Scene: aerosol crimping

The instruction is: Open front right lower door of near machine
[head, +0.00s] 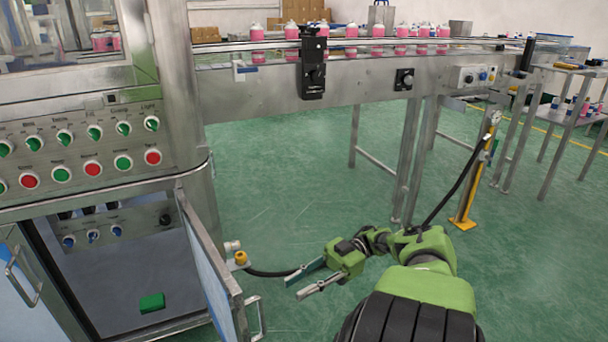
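The near machine (90,188) fills the left of the head view. Its front right lower door (212,275) is swung outward, showing a grey compartment (130,275) with a green block (152,302) inside. A metal handle (257,318) sits on the door's outer side at the lower edge of the picture. My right gripper (302,283) is open, its two fingers apart and empty. In the picture it is right of the door and above the handle, apart from both. My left gripper is not in view.
Another lower door (28,300) with a handle stands at the far left. A conveyor (380,88) carrying pink-and-white cans runs across the back on metal legs. A yellow post (465,205) stands behind my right arm. Green floor (290,190) is clear below the conveyor.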

